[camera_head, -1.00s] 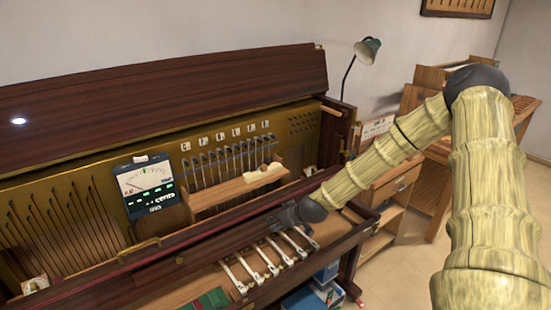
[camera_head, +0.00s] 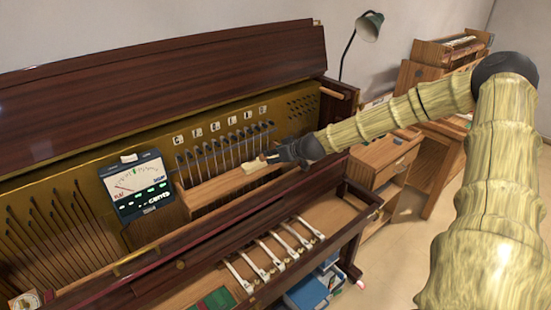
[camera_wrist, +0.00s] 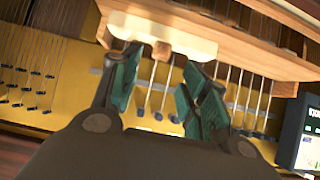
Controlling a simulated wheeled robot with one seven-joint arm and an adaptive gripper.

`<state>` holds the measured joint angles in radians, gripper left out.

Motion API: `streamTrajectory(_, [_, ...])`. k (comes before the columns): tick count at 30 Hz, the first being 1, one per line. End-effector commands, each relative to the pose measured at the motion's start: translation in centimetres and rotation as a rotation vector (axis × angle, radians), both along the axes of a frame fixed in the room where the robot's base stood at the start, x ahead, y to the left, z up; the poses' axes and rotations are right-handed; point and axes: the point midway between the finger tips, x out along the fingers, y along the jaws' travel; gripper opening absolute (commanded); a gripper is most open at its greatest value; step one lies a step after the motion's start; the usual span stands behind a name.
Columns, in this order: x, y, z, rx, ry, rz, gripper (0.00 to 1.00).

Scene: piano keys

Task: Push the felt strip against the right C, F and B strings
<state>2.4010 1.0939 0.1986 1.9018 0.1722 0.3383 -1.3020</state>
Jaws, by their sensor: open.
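The cream strip (camera_head: 253,166), which looks like the felt strip, lies on the wooden ledge (camera_head: 225,188) in front of the strings. In the wrist view the strip (camera_wrist: 190,42) shows a small brown nub (camera_wrist: 161,51). My gripper (camera_head: 266,157) is at the right end of the strip, its dark green fingers open in the wrist view (camera_wrist: 160,62). The nub lies between the fingertips, and I cannot tell whether they touch it. The strings (camera_head: 225,150) run behind the ledge under a row of letter labels (camera_head: 220,125); individual letters are hard to read.
A tuner (camera_head: 140,190) with a dial stands left of the ledge. White-ended keys (camera_head: 268,260) lie below, in front of the dark piano rail (camera_head: 200,243). A lamp (camera_head: 368,27) and drawers (camera_head: 385,160) stand to the right.

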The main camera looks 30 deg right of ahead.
Motion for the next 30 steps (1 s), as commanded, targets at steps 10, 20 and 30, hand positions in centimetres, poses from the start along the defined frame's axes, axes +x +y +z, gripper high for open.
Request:
streamTrajectory(10, [4.0,0.4,-3.2,-0.005,0.008,0.004,0.45])
streamTrajectory(20, [5.6,0.7,-4.0,-0.004,0.009,0.005,0.45])
streamTrajectory(30, [5.7,0.6,-4.1,-0.003,0.01,0.004,0.41])
